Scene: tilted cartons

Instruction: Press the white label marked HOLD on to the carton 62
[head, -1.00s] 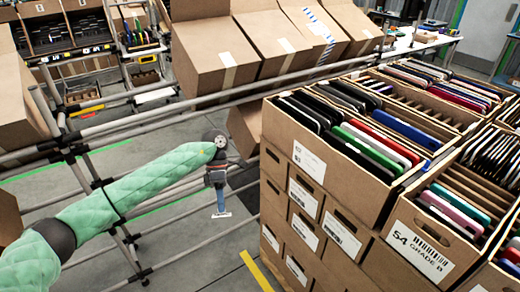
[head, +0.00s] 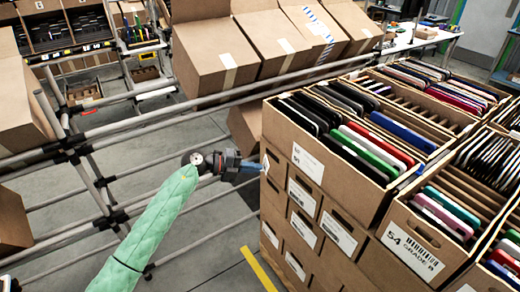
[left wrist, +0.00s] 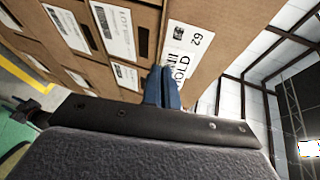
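The carton 62 (head: 350,165) is a brown box of coloured flat items on top of the stack, with a white printed label (head: 308,160) on its front. In the left wrist view the number 62 reads sideways on that label (left wrist: 187,38). My left gripper (head: 258,167) points right at the carton's left front edge. Its blue fingers (left wrist: 163,88) are shut on the white HOLD label (left wrist: 182,70), which is partly hidden by them. The HOLD label lies close in front of the carton's face, just below the printed label in that view; I cannot tell whether it touches. My right gripper is not in view.
Labelled cartons are stacked below carton 62, and carton 54 (head: 440,225) stands at its right. A grey pipe rack (head: 130,125) with tilted cartons (head: 215,65) runs behind my left arm. The floor left of the stack is clear, with a yellow stripe (head: 257,268).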

